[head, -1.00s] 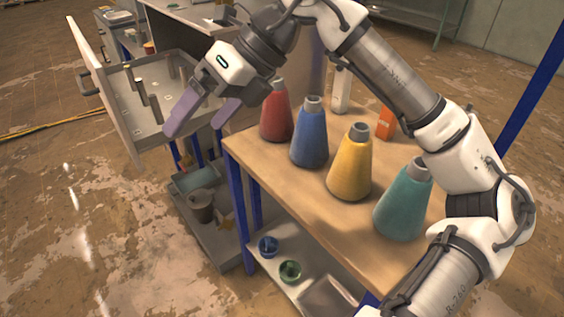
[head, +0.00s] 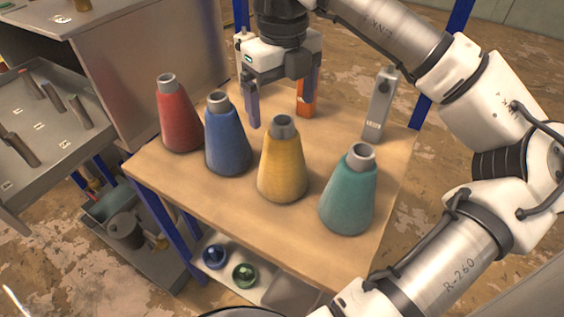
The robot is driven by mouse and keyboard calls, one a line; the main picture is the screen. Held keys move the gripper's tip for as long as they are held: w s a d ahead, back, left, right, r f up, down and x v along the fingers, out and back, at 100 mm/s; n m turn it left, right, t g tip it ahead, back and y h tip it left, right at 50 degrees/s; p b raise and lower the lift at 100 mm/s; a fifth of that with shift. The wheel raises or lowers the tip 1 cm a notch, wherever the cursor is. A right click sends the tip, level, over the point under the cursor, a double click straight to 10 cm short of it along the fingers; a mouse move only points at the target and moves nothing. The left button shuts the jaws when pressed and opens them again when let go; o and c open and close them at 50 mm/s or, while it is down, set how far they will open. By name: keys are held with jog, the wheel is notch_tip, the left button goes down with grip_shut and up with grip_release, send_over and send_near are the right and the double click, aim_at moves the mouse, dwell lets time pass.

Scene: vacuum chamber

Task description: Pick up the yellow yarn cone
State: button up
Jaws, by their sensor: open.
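The yellow yarn cone (head: 282,168) stands upright on the wooden table top, between a blue cone and a teal cone, with a grey tip at its top. My gripper (head: 280,108) is open and points down behind the yellow cone as seen from the head. Its left finger is above and behind the gap between the blue and yellow cones. Its right finger is beside or in front of an orange object. The gripper holds nothing, and I see no contact with the yellow cone.
The blue cone (head: 227,138) and red cone (head: 177,118) stand left, the teal cone (head: 348,195) right. An orange object (head: 307,98) and a grey upright holder (head: 380,105) stand at the back. An open drawer (head: 60,130) is at left. The table's front strip (head: 225,200) is clear.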

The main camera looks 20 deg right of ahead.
aim_at(283, 132)
jog(key=shift+s+a+f+p, duration=0.1)
jog(key=shift+f+p, duration=0.6)
jog(key=shift+f, duration=2.8)
jog(key=c, duration=1.7)
